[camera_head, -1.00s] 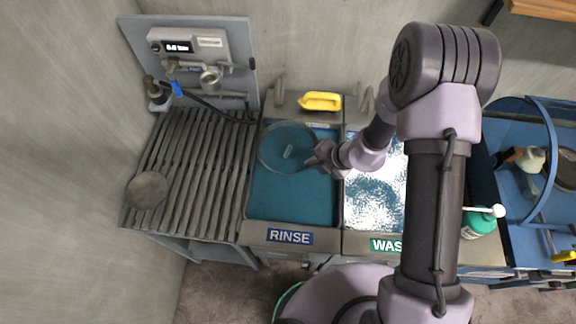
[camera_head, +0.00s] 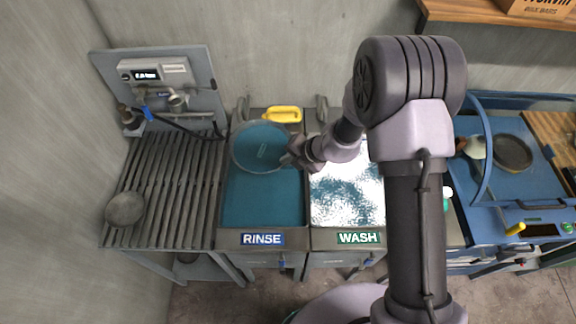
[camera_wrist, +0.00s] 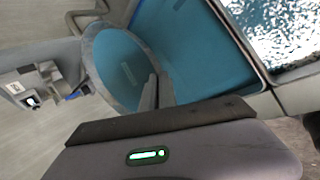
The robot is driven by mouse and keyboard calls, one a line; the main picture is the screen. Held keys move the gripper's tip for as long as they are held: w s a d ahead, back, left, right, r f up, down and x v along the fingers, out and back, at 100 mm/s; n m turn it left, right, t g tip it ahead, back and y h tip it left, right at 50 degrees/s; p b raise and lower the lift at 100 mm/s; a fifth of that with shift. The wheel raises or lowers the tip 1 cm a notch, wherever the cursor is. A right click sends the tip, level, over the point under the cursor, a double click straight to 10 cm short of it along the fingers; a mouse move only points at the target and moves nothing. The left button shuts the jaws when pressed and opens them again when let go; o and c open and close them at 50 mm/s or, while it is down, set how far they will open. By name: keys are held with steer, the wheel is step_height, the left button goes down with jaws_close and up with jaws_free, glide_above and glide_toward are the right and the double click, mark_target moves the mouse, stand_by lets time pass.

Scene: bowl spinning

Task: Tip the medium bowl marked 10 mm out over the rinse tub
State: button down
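The bowl (camera_head: 243,163) is a wide round dish with a thin grey rim and a small pale mark inside. Its inside looks the same teal as the tub, so I cannot tell whether it is see-through or holds water. It is over the back of the rinse tub (camera_head: 262,205), opening up, with no clear tilt. My gripper (camera_head: 290,156) is at its right edge. In the wrist view my gripper's fingers (camera_wrist: 156,90) are close together at the rim of the bowl (camera_wrist: 88,62). The 10 mm marking is not readable.
The wash tub (camera_head: 347,205) with rippled water adjoins on the right. A slatted drainboard (camera_head: 165,190) with a small round grey dish (camera_head: 125,209) lies left. A yellow-handled object (camera_head: 284,114) sits behind the rinse tub. A panel with a display (camera_head: 155,75) stands behind the drainboard.

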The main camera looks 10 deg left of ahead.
steer(key=f+b, duration=0.1)
steer(key=b, duration=0.1)
steer(key=shift+w+a+f+b, duration=0.1)
steer(key=shift+b, duration=0.25)
step_height(320, 180, down, 8)
steer(key=n+t+y+b, duration=0.2)
steer(key=t+y+b, duration=0.5)
steer(key=b, duration=2.1)
steer(key=shift+s+r+n+t+b, duration=0.25)
steer(key=shift+n+t+b, duration=0.15)
steer(key=shift+t, duration=0.2)
